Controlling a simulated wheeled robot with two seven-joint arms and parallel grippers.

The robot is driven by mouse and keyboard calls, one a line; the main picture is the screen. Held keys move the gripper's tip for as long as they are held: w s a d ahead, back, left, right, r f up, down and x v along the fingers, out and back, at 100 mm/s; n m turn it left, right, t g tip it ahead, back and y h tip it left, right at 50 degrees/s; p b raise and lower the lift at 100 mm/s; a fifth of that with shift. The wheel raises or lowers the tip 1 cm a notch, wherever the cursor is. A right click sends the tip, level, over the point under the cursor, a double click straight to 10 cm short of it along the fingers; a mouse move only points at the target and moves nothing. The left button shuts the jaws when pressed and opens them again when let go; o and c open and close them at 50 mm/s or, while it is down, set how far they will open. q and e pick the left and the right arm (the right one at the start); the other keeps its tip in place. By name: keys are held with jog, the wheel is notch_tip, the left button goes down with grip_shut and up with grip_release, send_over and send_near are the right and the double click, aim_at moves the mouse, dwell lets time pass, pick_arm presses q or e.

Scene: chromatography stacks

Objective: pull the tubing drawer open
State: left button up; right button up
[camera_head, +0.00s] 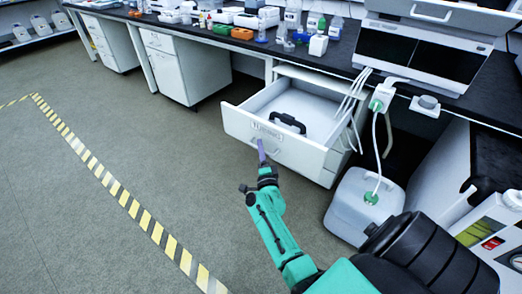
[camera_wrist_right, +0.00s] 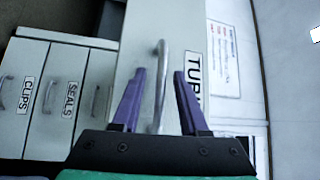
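The tubing drawer (camera_head: 300,152) stands pulled out from under the bench in the head view. Its white front carries a partly visible label starting "TU" in the right wrist view (camera_wrist_right: 194,75). A metal bar handle (camera_wrist_right: 159,100) is on that front. My right gripper (camera_head: 262,150) is at the drawer front. In the right wrist view its two purple fingers (camera_wrist_right: 160,72) are apart, one on each side of the handle, with gaps visible between fingers and bar. My left gripper is not in view.
A black handle-shaped item (camera_head: 287,122) lies inside the drawer. A white jug (camera_head: 364,205) with tubing stands on the floor right of it. Drawers labelled CLIPS (camera_wrist_right: 22,95) and SEALS (camera_wrist_right: 68,98) are beside it. Open floor (camera_head: 150,130) lies to the left.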

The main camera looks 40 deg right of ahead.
jog(key=shift+s+a, duration=0.1)
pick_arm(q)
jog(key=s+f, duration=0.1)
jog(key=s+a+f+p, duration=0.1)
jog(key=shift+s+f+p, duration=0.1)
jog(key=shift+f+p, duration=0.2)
pick_arm(e)
jog(key=v, duration=1.4)
jog(key=shift+s, duration=0.2)
